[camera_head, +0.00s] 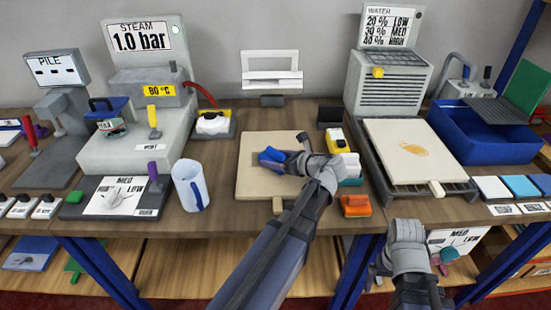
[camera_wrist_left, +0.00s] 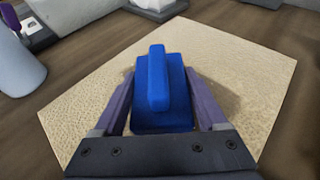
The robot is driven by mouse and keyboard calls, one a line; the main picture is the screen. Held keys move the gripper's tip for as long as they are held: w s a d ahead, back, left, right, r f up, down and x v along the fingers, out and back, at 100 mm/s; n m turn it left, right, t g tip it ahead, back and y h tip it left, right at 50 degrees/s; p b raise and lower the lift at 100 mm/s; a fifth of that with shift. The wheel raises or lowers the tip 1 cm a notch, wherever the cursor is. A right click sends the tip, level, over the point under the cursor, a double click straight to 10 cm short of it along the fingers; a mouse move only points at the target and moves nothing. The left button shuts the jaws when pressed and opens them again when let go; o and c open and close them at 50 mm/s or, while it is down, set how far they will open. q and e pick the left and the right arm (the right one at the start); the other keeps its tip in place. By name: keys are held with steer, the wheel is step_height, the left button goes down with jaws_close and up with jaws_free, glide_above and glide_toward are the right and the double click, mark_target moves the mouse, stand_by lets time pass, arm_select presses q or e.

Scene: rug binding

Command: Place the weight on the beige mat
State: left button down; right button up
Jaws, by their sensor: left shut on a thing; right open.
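The beige mat (camera_head: 255,182) lies flat on the wooden table in the middle of the head view. It fills most of the left wrist view (camera_wrist_left: 245,60). The weight is a blue block (camera_head: 268,156) with a raised bar on top, seen also in the left wrist view (camera_wrist_left: 158,85). My left gripper (camera_head: 284,160) is shut on the weight, one finger on each side, over the mat. I cannot tell whether the weight's base touches the mat. My right gripper (camera_head: 407,238) is open and empty at the table's front edge, its fingertips hard to see.
Further right is a press plate with a beige pad (camera_head: 390,140). A steam machine (camera_head: 135,130) stands at the back left.

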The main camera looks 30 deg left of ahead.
arm_select(q)
steer(key=shift+r, duration=0.15)
steer(key=shift+f, duration=0.2)
jaws_free()
steer(key=shift+r, duration=0.1)
steer(key=shift+d+r, duration=0.1)
steer(key=shift+r, duration=0.1)
steer(key=p+v, duration=0.4)
steer(key=v, duration=0.6)
steer(key=shift+s+d, duration=0.1)
steer(key=shift+d, duration=0.15)
steer(key=shift+s+d+r+p, duration=0.2)
steer(key=shift+d+p, duration=0.15)
steer(key=shift+d, duration=0.3)
